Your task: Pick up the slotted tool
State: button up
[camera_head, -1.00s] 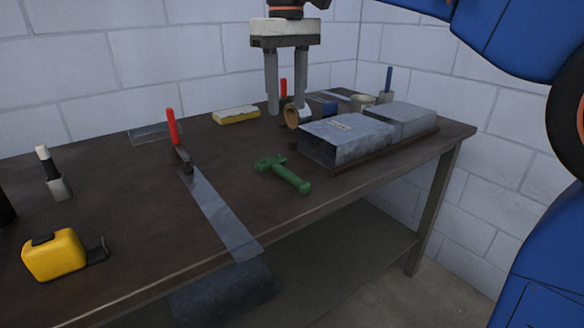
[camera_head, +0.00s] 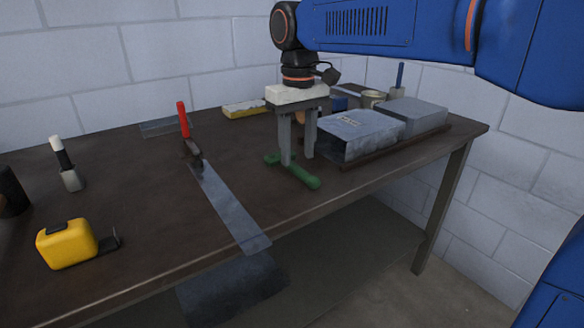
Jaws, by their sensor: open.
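The green slotted tool (camera_head: 303,176) lies on the workbench (camera_head: 150,215), right of the metal strip. Its head is at the left and its handle runs toward the front right. My gripper (camera_head: 297,160) points down over it with its two fingers apart and nothing held between them. The left finger overlaps the tool's head in this view and hides part of it. I cannot tell whether the fingertips touch the tool or the bench.
A metal strip (camera_head: 232,208) lies under a red-handled clamp (camera_head: 192,150) and reaches past the front edge. Metal duct pieces (camera_head: 358,136) stand close at the right. A yellow tape measure (camera_head: 67,244) is at the front left. The bench between tape and strip is clear.

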aim_at(298, 167)
jog(key=shift+f, duration=1.9)
jog(key=shift+c, duration=0.6)
grip_shut()
jog(key=shift+w+r, duration=0.1)
jog(key=shift+r, duration=0.1)
notch_tip(298, 167, up, 10)
jog(key=shift+f, duration=0.15)
jog(key=c, duration=0.8)
grip_release()
grip_shut()
